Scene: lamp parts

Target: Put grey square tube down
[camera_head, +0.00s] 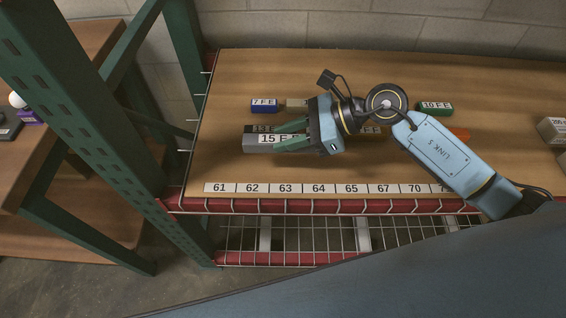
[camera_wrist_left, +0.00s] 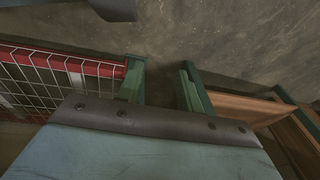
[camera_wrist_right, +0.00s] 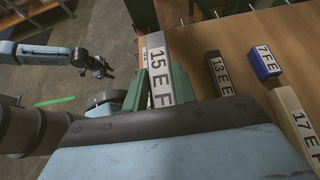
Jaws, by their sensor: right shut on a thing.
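The grey square tube (camera_head: 249,147), labelled 15 E F, is between the green fingers of my right gripper (camera_head: 277,146), which is shut on it. In the right wrist view the tube (camera_wrist_right: 160,66) runs lengthwise away between the fingers, label up. It is low over the wooden shelf top (camera_head: 330,85), near its left end; I cannot tell whether it touches the wood. My left gripper (camera_wrist_left: 163,85) is open and empty, over the floor beside the rack. It also shows small in the right wrist view (camera_wrist_right: 105,68).
A blue block (camera_head: 264,105), a beige block (camera_head: 296,105) and a green block (camera_head: 435,108) are farther back. Number labels (camera_head: 318,188) line the front edge. A green rack post (camera_head: 84,103) stands left.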

